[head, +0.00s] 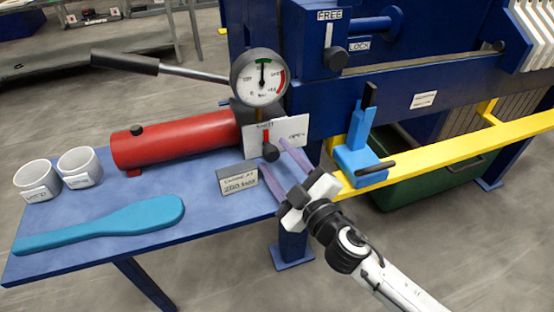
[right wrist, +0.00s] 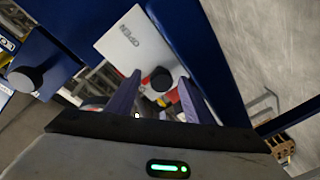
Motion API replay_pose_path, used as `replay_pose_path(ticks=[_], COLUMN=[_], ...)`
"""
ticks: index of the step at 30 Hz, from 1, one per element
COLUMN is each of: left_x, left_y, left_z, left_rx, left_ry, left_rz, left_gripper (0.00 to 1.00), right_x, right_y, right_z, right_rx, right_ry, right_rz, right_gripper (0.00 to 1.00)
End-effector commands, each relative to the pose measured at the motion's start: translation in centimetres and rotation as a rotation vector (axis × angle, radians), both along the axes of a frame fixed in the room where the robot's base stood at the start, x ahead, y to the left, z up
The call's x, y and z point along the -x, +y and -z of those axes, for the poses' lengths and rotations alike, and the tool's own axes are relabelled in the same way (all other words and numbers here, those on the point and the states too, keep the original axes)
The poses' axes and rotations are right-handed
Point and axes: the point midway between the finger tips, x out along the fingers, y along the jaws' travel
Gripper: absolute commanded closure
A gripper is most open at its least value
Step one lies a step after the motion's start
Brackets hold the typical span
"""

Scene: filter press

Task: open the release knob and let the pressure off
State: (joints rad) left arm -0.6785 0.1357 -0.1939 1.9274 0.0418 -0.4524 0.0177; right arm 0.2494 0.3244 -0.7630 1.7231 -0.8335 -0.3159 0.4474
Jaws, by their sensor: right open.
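The release knob (head: 270,152) is black with a red pointer, on a white plate (head: 292,133) marked SHUT and OPEN. The red pointer stands up toward SHUT. My right gripper (head: 273,156) is open, its purple fingers reaching to either side of the knob. In the right wrist view the knob (right wrist: 161,79) shows between and just beyond the fingertips; I cannot tell if they touch it. The round pressure gauge (head: 262,78) above has its needle pointing up at the green band. My left gripper is out of view.
A red cylinder (head: 175,140) with a black-handled pump lever (head: 125,63) lies on the blue bench (head: 120,245). A label block (head: 238,178), two white cups (head: 80,167) and a blue paddle (head: 100,226) are there too. A blue clamp (head: 360,150) and yellow rail (head: 440,152) stand right.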

Motion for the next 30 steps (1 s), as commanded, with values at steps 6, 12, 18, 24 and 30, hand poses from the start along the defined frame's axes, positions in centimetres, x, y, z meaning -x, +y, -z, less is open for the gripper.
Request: replay_pose_path(ticks=[6, 12, 18, 24, 30], left_x=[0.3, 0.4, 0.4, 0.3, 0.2], left_y=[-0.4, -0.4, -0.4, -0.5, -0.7], left_z=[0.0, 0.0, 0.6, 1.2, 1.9], left_rx=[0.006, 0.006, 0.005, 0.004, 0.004], left_ry=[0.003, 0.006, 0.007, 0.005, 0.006], left_rz=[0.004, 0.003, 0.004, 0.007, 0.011], left_gripper=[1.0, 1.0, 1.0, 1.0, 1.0], right_x=[0.0, 0.1, 0.1, 0.1, 0.1], right_y=[0.2, 0.4, 0.5, 0.5, 0.5], right_z=[0.0, 0.0, 0.2, 0.3, 0.2], right_rx=[0.0, -0.002, -0.047, -0.161, -0.306], right_ry=[0.0, 0.0, 0.014, 0.05, 0.095], right_rz=[-0.003, -0.004, -0.006, -0.005, -0.006], right_gripper=[0.8, 0.93, 0.93, 0.93, 0.93])
